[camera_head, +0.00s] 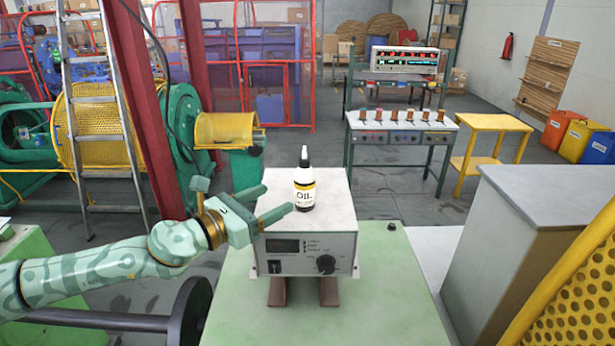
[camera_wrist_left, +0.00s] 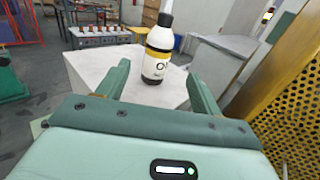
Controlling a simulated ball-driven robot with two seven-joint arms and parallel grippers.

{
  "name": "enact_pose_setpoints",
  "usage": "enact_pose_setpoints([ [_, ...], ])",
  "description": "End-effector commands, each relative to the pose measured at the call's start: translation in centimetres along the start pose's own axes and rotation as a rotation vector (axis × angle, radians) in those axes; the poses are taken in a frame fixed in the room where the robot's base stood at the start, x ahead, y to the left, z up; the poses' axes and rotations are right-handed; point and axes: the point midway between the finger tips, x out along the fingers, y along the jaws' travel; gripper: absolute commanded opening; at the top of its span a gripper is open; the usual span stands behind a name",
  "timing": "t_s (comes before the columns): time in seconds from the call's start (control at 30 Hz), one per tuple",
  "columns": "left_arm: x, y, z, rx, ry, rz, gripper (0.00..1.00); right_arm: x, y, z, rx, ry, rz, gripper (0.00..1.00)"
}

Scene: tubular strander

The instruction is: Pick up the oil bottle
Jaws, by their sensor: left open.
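The oil bottle (camera_head: 305,182) is white and black with a yellow-edged label and a pointed white tip. It stands upright on top of a grey-white control box (camera_head: 296,249) with a dial. It also shows in the left wrist view (camera_wrist_left: 158,50), beyond the fingers and roughly between them. My left gripper (camera_head: 277,202) comes in from the left beside the bottle at about label height. Its fingers are open and point toward the bottle. In the left wrist view the open gripper (camera_wrist_left: 158,85) holds nothing. My right gripper is not in view.
The control box rests on brown feet on a green table (camera_head: 385,270). A grey cabinet (camera_head: 550,195) and yellow perforated guard (camera_head: 580,285) stand at the right. A ladder (camera_head: 95,120) and red post (camera_head: 148,110) stand at the left. The box top around the bottle is clear.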

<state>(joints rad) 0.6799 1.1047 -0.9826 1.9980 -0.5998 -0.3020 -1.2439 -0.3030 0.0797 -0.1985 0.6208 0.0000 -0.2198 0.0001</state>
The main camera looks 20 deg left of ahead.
Motion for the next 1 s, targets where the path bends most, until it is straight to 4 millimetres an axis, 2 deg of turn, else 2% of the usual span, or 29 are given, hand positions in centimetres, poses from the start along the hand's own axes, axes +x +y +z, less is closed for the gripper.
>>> enact_pose_setpoints([
  [0.03, 1.5, -0.2, 0.7, -0.002, -0.004, -0.003, 0.66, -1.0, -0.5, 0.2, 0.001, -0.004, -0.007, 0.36],
  [0.2, 5.0, -0.1, 0.2, -0.003, -0.002, 0.000, 0.66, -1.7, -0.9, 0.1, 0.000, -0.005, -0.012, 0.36],
  [0.47, 7.5, 0.0, -0.2, -0.005, -0.001, 0.001, 0.66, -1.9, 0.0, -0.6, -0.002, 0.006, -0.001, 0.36],
  [0.7, 11.2, 0.2, -0.7, -0.004, -0.001, 0.001, 0.66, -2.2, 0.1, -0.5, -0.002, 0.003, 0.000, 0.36],
  [0.8, 11.8, 0.2, -0.7, -0.004, -0.001, 0.001, 0.66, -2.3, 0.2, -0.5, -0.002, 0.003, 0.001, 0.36],
  [1.0, 11.8, 0.2, -0.8, -0.004, 0.000, 0.001, 0.66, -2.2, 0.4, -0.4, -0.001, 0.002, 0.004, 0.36],
])
